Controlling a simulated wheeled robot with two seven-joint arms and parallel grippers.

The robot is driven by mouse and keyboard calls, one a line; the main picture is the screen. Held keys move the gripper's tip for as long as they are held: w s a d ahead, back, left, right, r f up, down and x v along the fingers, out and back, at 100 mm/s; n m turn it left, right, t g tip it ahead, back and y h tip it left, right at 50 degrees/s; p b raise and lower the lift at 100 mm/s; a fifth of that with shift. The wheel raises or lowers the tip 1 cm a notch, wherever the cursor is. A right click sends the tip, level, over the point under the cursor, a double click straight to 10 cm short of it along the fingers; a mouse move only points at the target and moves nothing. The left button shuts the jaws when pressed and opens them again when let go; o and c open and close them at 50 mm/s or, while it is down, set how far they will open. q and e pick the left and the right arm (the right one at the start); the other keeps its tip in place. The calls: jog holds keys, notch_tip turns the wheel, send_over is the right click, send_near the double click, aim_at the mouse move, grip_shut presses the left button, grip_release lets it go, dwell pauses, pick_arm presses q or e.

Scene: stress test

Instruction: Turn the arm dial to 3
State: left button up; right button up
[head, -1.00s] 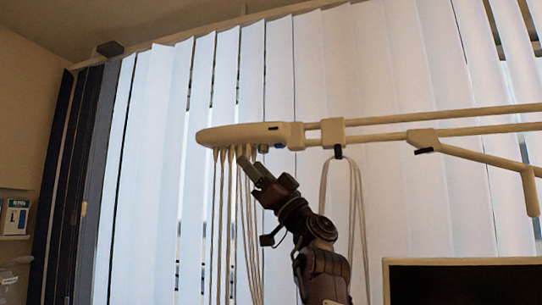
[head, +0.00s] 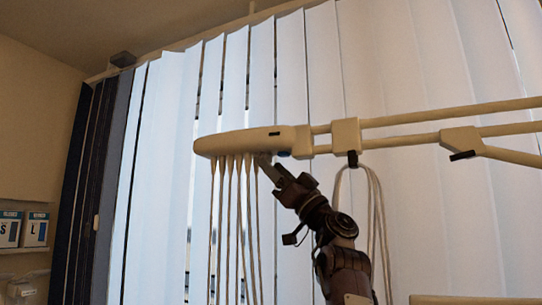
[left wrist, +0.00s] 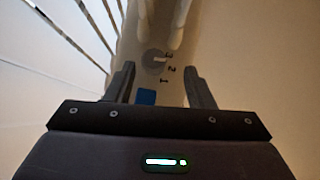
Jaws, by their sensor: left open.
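The cream instrument arm's head (head: 245,142) hangs level before the window blinds, with several cords dropping from its underside. In the left wrist view its underside carries a grey round dial (left wrist: 152,64) with a pale pointer bar. The numerals 1, 2 and 3 are printed beside the dial. The pointer lies toward the right, near the 3; its exact setting is too small to be sure. A blue square (left wrist: 146,97) sits below the dial. My left gripper (head: 266,164) is just under the head's right part. In the wrist view its open fingers (left wrist: 159,70) are either side of the dial, with nothing held. Contact cannot be told.
Cream rails (head: 420,140) run right from the head. Looped cords (head: 378,220) hang from a hook behind my left arm. Pale vertical blinds (head: 420,220) fill the background. Small boxes (head: 34,229) stand on a shelf at the far left.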

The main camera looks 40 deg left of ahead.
pick_arm(q)
jog(key=shift+w+a+r+p, duration=0.35)
jog(key=shift+a+r, duration=0.35)
jog(key=shift+a, duration=0.15)
jog(key=shift+s, duration=0.15)
jog(key=c, duration=1)
jog(key=m+t+b, duration=0.1)
jog(key=t, duration=0.2)
jog(key=m+t+b, duration=0.2)
jog(key=t, duration=0.2)
jog(key=m+t+b, duration=0.1)
jog(key=t+b, duration=0.1)
jog(key=t, duration=0.1)
jog(key=shift+s+m+t, duration=0.25)
jog(key=shift+m+t, duration=0.05)
pick_arm(e)
jog(key=f, duration=0.1)
jog(key=w+f, duration=0.1)
jog(key=f, duration=0.1)
jog(key=shift+w+a+f, duration=0.1)
jog(key=shift+a+f, duration=0.1)
jog(key=shift+f, duration=0.1)
